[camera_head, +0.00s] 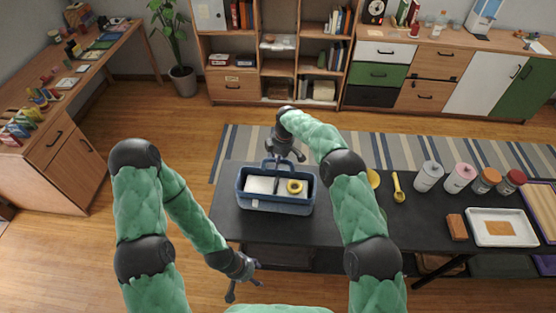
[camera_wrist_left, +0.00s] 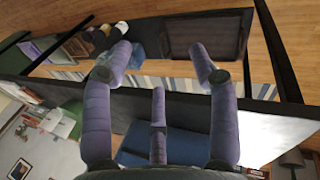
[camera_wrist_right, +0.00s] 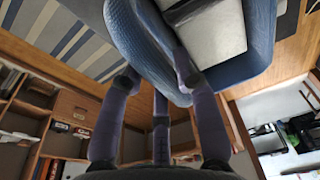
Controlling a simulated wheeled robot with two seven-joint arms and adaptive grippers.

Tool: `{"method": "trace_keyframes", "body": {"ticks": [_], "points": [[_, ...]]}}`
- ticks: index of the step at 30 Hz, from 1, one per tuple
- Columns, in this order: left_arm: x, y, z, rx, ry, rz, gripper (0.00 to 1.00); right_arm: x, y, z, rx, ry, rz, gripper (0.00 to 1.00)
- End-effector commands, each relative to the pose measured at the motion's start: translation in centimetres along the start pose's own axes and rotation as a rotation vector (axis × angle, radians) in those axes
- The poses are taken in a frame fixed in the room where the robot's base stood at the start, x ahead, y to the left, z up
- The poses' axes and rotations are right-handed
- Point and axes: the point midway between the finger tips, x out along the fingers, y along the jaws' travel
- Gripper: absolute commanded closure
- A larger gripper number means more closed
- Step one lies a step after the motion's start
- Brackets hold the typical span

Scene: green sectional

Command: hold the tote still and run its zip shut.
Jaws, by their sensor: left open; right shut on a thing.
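The blue tote (camera_head: 262,204) stands upright on the dark table, open at the top, with white items and a yellow ring (camera_head: 294,187) inside. A dark strip crosses its middle; I cannot make out the zip or its pull. My right gripper (camera_head: 284,152) is at the tote's far side, shut on its blue handle (camera_head: 268,164). In the right wrist view, the fingers (camera_wrist_right: 160,84) close on a curved blue part (camera_wrist_right: 142,42). My left gripper (camera_head: 244,281) is open and empty, low in front of the table's near edge, apart from the tote. Its spread fingers show in the left wrist view (camera_wrist_left: 160,68).
Right of the tote on the table (camera_head: 330,222) are yellow scoops (camera_head: 398,188), several lidded jars (camera_head: 461,177), a brown block (camera_head: 457,227) and a white tray (camera_head: 502,241). The table is clear just beside the tote. A striped rug (camera_head: 232,150) lies behind.

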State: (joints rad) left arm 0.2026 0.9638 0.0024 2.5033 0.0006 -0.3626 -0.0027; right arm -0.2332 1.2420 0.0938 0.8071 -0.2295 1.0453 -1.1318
Motion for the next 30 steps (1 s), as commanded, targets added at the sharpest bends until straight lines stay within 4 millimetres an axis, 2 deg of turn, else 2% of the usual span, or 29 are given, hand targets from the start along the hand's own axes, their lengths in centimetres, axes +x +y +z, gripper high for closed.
{"method": "trace_keyframes", "body": {"ticks": [1,6,8,11,17,24,27,30], "points": [[0.0,0.0,0.0,-0.001,0.000,0.000,0.52,-0.2,0.1,-0.1,0.001,0.002,0.004,1.00],[0.1,-0.1,-1.6,-0.057,0.003,0.000,1.00,-0.3,0.1,-0.1,0.001,0.002,0.004,1.00],[0.0,-0.1,-3.1,-0.109,0.002,-0.001,1.00,-0.3,0.1,-0.1,0.001,0.002,0.004,1.00],[-0.3,-0.3,-6.4,-0.239,-0.002,-0.001,1.00,-0.3,0.1,-0.1,0.001,0.002,0.004,1.00],[-2.8,-0.9,-14.3,-0.559,-0.019,-0.004,1.00,-0.3,0.1,-0.1,0.001,0.002,0.004,1.00],[-8.7,-1.6,-22.6,-0.938,-0.041,-0.009,1.00,-0.3,0.1,-0.1,0.001,0.002,0.004,1.00],[-11.5,-1.9,-25.0,-1.070,-0.051,-0.013,1.00,-0.3,0.1,-0.1,0.001,0.002,0.004,1.00],[-13.8,-2.1,-26.6,-1.173,-0.062,-0.019,1.00,-0.3,0.1,-0.1,0.001,0.002,0.004,1.00]]}}
